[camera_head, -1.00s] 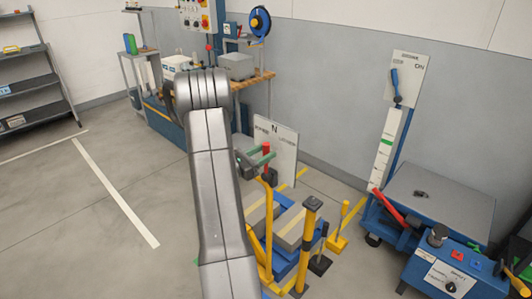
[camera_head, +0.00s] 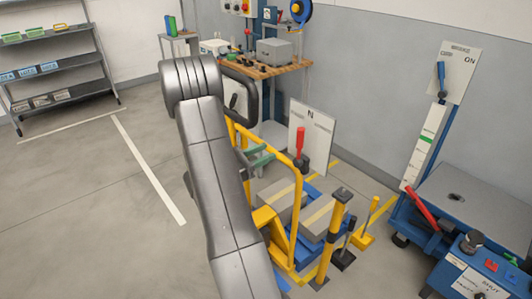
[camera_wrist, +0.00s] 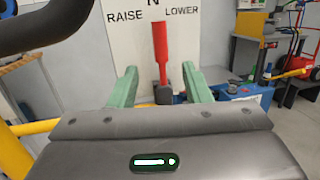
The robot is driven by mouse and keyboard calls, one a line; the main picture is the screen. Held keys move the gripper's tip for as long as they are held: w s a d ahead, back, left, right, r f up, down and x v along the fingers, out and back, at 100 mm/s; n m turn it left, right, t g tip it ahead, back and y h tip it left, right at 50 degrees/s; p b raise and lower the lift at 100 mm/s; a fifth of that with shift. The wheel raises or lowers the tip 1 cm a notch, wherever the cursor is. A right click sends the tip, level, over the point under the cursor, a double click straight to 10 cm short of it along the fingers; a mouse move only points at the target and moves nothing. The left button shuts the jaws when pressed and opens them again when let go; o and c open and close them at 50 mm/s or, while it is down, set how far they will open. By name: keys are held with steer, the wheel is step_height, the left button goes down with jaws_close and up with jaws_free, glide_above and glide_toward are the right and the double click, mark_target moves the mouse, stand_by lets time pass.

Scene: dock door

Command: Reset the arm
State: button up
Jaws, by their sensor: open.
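My gripper (camera_head: 266,154) has two green fingers and hangs left of the red lever (camera_head: 300,143) in the head view. In the wrist view the two green fingertips (camera_wrist: 162,76) stand wide apart with nothing held between them. The red lever also shows there (camera_wrist: 161,48), upright, beyond and between the fingers, in front of a white board (camera_wrist: 110,14) marked RAISE and LOWER. My arm reaches forward and bends over at its top in the head view. It hides part of the yellow frame (camera_head: 297,215).
A black loop handle (camera_head: 253,90) is close beside my arm. Grey blocks with yellow bands (camera_head: 318,217) lie on a blue base by the yellow frame. A blue cart (camera_head: 478,205) stands right, a workbench (camera_head: 285,68) behind. The floor at left is open.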

mark_target(301, 140)
steer(key=shift+d, duration=0.1)
steer(key=p+x, duration=0.2)
steer(key=x, duration=1.1)
steer(key=shift+w+d+r, duration=0.1)
steer(key=shift+w+d, duration=0.1)
steer(key=shift+d, duration=0.15)
steer(key=shift+a, duration=0.1)
steer(key=b+v, duration=0.2)
steer(key=v, duration=1.1)
steer(key=p+x, duration=0.2)
steer(key=x, duration=1.1)
steer(key=shift+s+d+m, duration=0.4)
steer(key=shift+s+m, duration=0.05)
steer(key=shift+m, duration=0.25)
